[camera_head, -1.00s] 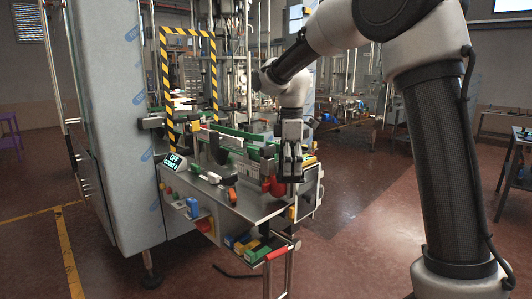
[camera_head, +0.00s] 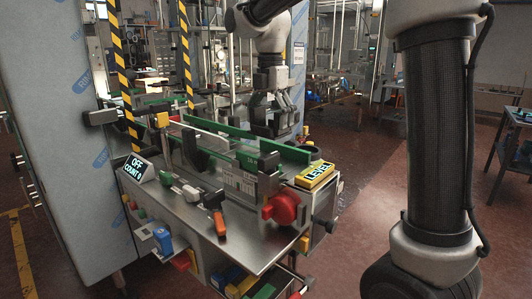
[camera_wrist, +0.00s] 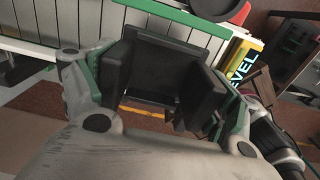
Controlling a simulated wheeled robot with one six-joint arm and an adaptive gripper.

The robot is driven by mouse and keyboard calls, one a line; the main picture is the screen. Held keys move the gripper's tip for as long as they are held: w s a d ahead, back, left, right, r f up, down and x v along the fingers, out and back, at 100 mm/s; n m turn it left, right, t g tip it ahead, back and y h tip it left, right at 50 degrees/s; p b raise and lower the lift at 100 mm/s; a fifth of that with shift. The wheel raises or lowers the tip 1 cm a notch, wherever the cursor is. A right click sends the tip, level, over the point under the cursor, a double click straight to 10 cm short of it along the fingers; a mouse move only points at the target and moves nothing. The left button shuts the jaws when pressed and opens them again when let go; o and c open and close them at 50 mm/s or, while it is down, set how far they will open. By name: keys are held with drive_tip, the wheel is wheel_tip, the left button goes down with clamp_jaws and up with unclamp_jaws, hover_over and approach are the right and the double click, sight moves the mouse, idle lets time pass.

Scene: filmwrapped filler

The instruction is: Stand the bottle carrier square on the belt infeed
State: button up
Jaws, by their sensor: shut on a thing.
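In the head view my gripper (camera_head: 277,115) points down at the far side of the belt infeed, by the green guide rail (camera_head: 275,145). In the wrist view my gripper (camera_wrist: 165,90) has its two black pads on either side of a dark flat-sided thing (camera_wrist: 163,65) and is shut on it. I cannot tell whether this is the bottle carrier; no bottles show. The infeed's bed lies between green rails, its surface mostly hidden by the near rail and dark clamp blocks.
A yellow LEVEL box (camera_head: 315,176) sits at the infeed's right end, near a red knob (camera_head: 285,206). A display (camera_head: 139,168) reads OFF, COUNT 0. Striped posts (camera_head: 123,70) frame the machine opening. Open floor lies to the right.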

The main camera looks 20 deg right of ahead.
wheel_tip(320, 180, down, 8)
drive_tip(key=shift+f, duration=0.25)
drive_tip(key=shift+f, duration=0.1)
drive_tip(key=o, duration=0.9)
